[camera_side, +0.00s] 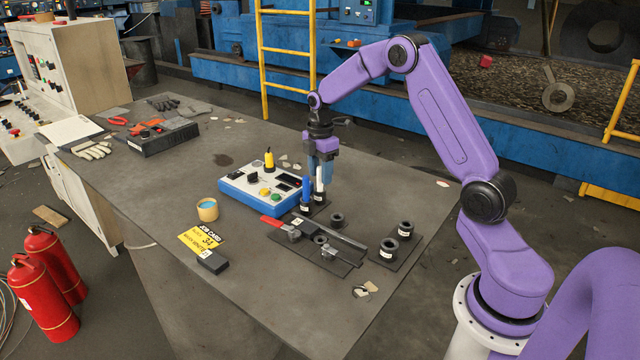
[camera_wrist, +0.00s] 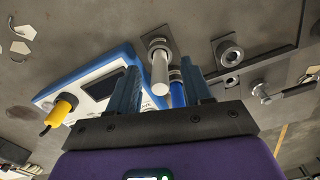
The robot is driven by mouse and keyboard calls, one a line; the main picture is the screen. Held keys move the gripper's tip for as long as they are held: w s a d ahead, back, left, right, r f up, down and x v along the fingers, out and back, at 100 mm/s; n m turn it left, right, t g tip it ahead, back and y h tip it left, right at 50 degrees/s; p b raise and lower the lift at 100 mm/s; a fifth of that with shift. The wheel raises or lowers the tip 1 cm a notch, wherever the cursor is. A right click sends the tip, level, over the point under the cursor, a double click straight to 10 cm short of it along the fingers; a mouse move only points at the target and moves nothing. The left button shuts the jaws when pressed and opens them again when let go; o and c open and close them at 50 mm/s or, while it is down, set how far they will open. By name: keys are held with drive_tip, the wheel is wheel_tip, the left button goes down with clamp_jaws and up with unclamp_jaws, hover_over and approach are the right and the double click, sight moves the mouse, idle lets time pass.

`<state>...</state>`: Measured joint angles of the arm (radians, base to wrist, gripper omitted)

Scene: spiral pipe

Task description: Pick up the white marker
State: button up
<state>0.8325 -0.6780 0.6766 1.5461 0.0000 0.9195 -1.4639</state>
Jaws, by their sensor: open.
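The white marker (camera_side: 319,182) stands upright in a dark holder, just below and between my fingers in the side view. In the wrist view the white marker (camera_wrist: 160,72) shows between the two fingertips, with a gap on either side. My gripper (camera_side: 320,168) points down and is open and empty; its fingers also show in the wrist view (camera_wrist: 160,66). A blue marker (camera_side: 305,188) stands just left of the white one. In the wrist view the blue marker (camera_wrist: 178,92) is partly hidden by the right finger. Whether a finger touches either marker cannot be told.
A red-handled clamp (camera_side: 275,223), black rings (camera_side: 404,230) and a dark rail (camera_side: 340,238) lie in front.

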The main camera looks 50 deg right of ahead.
wheel_tip(320, 180, down, 2)
drive_tip(key=shift+f, duration=0.1)
clamp_jaws()
drive_tip(key=shift+r, duration=0.2)
